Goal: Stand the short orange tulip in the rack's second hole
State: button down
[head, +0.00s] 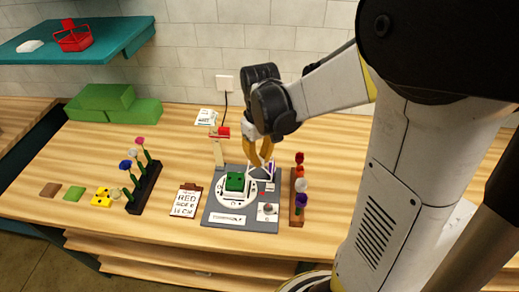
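My gripper (259,160) points down over the back of the grey station board (211,216), close behind the green block (235,181). Its yellow fingers show, but their tips are too small to tell whether they hold anything. A dark rack (146,193) at the left holds several flowers, with pink, white and blue heads. A brown wooden rack (297,222) stands right of the board, with a column of red, white and purple flowers (301,186). I cannot pick out a short orange tulip for sure, and the rack holes are too small to make out.
A clipboard (186,201) lies between the dark rack and the board. Yellow (102,197), green (74,193) and brown (50,190) pieces lie at the left. Green blocks (108,98) stand at the back left, below a teal shelf (110,40).

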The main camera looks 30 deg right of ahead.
jog(key=p, duration=0.2)
send_over(235, 179)
jog(key=f, duration=0.4)
jog(key=shift+s+d, duration=0.15)
jog(key=shift+d, duration=0.1)
jog(key=shift+w+a+f, duration=0.2)
jog(key=shift+a+f, duration=0.1)
jog(key=shift+f, duration=0.05)
jog(key=shift+f+b, duration=1.55)
jog(key=shift+f, duration=0.6)
jog(key=shift+f+b, duration=0.2)
jog(key=shift+b, duration=0.6)
jog(key=c, duration=1)
grip_release()
jog(key=shift+r, duration=0.15)
